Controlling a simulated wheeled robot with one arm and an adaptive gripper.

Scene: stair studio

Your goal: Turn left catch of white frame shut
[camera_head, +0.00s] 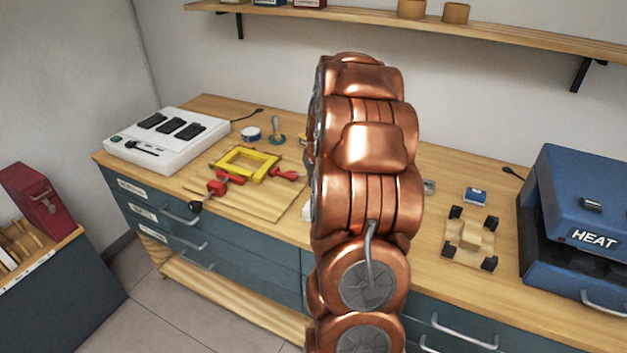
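I cannot make out a white frame or its left catch. My copper-coloured arm stands upright in the middle of the view and hides the part of the bench behind it. A small pale patch (306,210) shows at the arm's left edge; I cannot tell what it belongs to. The frame that shows plainly is yellow (237,173), lying on a wooden board with red clamps (217,187) at its near left and right. My gripper is outside the view, so its fingers and anything in them are hidden.
On the wooden bench, a white box (125,143) with black switches stands at the left. A blue HEAT press (565,205) stands at the right, with a wooden fixture (463,241) with black corners beside it. A shelf (350,16) runs above.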

